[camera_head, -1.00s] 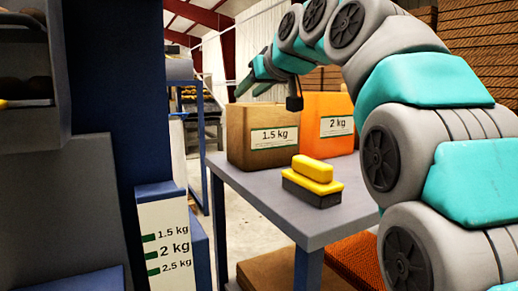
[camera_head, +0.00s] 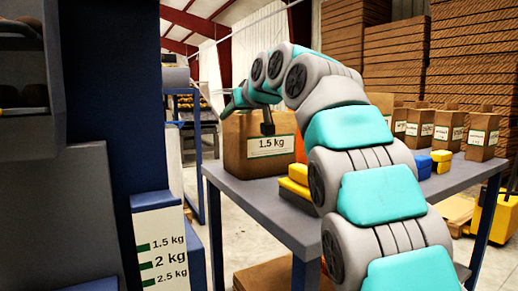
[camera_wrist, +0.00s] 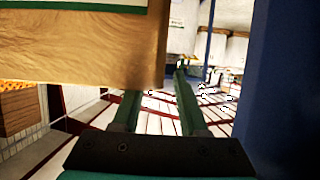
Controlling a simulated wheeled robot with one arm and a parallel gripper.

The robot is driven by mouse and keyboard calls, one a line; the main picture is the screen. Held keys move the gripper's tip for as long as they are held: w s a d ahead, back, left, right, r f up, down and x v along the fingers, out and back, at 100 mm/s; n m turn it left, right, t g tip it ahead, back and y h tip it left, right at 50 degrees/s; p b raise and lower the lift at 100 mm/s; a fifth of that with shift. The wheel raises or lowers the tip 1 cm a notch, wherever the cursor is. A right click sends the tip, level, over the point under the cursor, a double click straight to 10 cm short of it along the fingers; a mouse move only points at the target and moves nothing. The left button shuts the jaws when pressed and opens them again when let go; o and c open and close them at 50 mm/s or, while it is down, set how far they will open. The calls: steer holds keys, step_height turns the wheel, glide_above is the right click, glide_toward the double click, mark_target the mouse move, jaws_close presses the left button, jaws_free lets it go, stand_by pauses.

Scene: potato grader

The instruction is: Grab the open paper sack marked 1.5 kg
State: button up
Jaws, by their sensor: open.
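The brown paper sack (camera_head: 235,143) with a white "1.5 kg" label stands upright on the grey table (camera_head: 235,196) in the head view. In the wrist view its brown side (camera_wrist: 80,52) fills the upper left, with the label's edge at the top. My gripper (camera_head: 229,108) is open and empty at the sack's upper left in the head view. In the wrist view the green fingers (camera_wrist: 157,82) lie by the sack's corner, one finger overlapping its edge and the other to the right of it. I cannot tell whether they touch.
Several smaller labelled sacks (camera_head: 442,130) and blue and yellow blocks (camera_head: 440,160) stand farther right. A dark blue post and a weight sign (camera_head: 162,250) are at left.

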steer(key=x, duration=0.2)
steer(key=shift+w+a+f, duration=0.15)
steer(key=shift+w, duration=0.2)
jaws_close()
stand_by(1.2)
